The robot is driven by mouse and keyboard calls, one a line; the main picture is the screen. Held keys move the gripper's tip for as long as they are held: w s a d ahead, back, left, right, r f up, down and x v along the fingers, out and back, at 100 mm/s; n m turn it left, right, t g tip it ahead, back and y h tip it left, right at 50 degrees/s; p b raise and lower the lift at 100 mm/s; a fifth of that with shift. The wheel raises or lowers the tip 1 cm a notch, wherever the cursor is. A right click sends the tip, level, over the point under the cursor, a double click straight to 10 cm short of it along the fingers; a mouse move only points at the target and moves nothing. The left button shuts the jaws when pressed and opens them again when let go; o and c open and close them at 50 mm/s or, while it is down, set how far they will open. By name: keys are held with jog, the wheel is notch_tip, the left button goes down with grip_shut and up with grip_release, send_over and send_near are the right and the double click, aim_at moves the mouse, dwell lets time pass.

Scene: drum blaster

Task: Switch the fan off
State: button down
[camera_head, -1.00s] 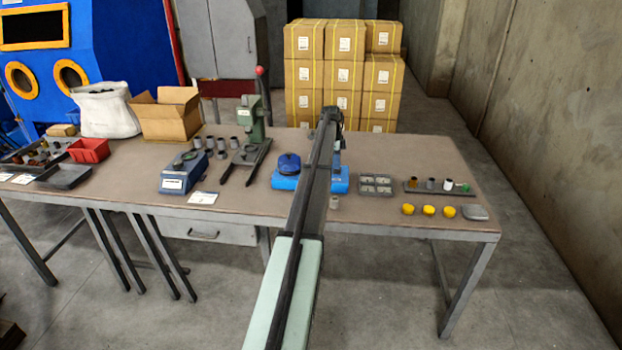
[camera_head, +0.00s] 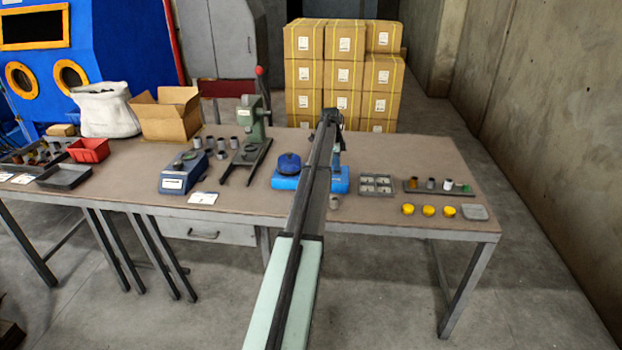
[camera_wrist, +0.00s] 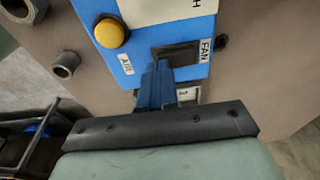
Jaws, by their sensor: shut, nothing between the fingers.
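A blue machine (camera_head: 285,182) with a dark blue round top sits on the table, partly hidden behind my arm in the head view. In the wrist view its blue panel (camera_wrist: 140,48) carries a yellow round button (camera_wrist: 110,33) beside an AIR label. A dark switch (camera_wrist: 182,52) sits beside the FAN label (camera_wrist: 206,50). My gripper (camera_wrist: 158,66) is shut and empty, with its blue fingertips over the lower left edge of the dark switch. I cannot tell whether they touch it. The fingers cover part of the switch, and its on or off position is unclear.
A green press (camera_head: 250,125) stands left of the blue machine. A grey tray (camera_head: 376,176), several yellow caps and a grey dish (camera_head: 475,212) lie to the right. In the wrist view grey cylindrical parts (camera_wrist: 66,65) stand near the panel. The right rear of the table is clear.

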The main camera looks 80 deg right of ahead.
jog(key=shift+f, duration=0.3)
jog(key=shift+r, duration=3)
jog(key=shift+w, duration=0.1)
